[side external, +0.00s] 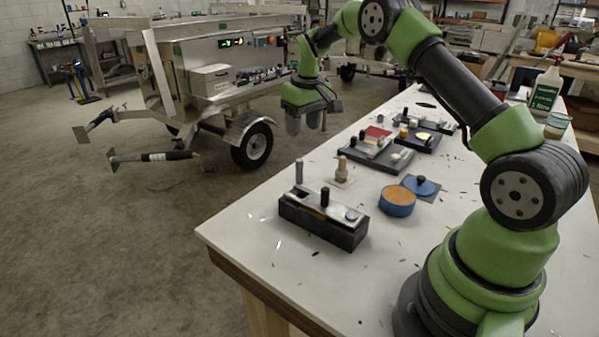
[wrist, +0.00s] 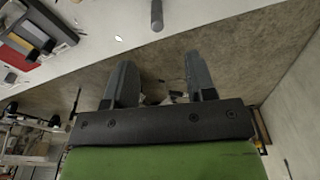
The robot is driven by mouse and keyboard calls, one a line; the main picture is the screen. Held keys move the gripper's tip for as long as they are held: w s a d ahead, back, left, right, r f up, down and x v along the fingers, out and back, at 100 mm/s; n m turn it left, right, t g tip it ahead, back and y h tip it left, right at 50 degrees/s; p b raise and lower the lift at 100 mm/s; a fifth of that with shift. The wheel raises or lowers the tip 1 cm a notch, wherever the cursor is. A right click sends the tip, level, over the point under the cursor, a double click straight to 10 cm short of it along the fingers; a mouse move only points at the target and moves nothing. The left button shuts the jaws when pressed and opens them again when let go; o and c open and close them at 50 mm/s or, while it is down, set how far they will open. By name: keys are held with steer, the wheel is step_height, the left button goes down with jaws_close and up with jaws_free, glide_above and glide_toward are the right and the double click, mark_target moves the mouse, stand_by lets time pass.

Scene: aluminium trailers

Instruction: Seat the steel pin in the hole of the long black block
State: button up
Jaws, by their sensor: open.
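The long black block (side external: 322,231) lies near the front left edge of the white table in the side view. A slot, an upright black peg (side external: 325,197) and a round grey disc (side external: 352,214) show on its top. The grey steel pin (side external: 299,171) stands upright just behind the block, apart from it. A grey cylinder that looks like the steel pin (wrist: 157,15) shows at the top of the wrist view, ahead of my fingers. My gripper (side external: 309,122) is open and empty, raised beyond the table's left edge; its fingers are spread in the wrist view (wrist: 160,62).
A beige peg (side external: 342,166) on a white pad, a blue round container (side external: 397,201) and a blue knobbed lid (side external: 425,187) stand near the block. Fixture trays (side external: 376,152) lie farther back. Small dark scraps dot the table. A bottle (side external: 545,92) stands at back right.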

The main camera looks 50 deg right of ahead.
glide_above(300, 160)
steer(key=s, duration=0.1)
step_height(300, 160, down, 4)
steer(key=f, duration=0.2)
steer(key=w+f, duration=0.1)
steer(key=f, duration=0.2)
steer(key=shift+f, duration=0.15)
jaws_close()
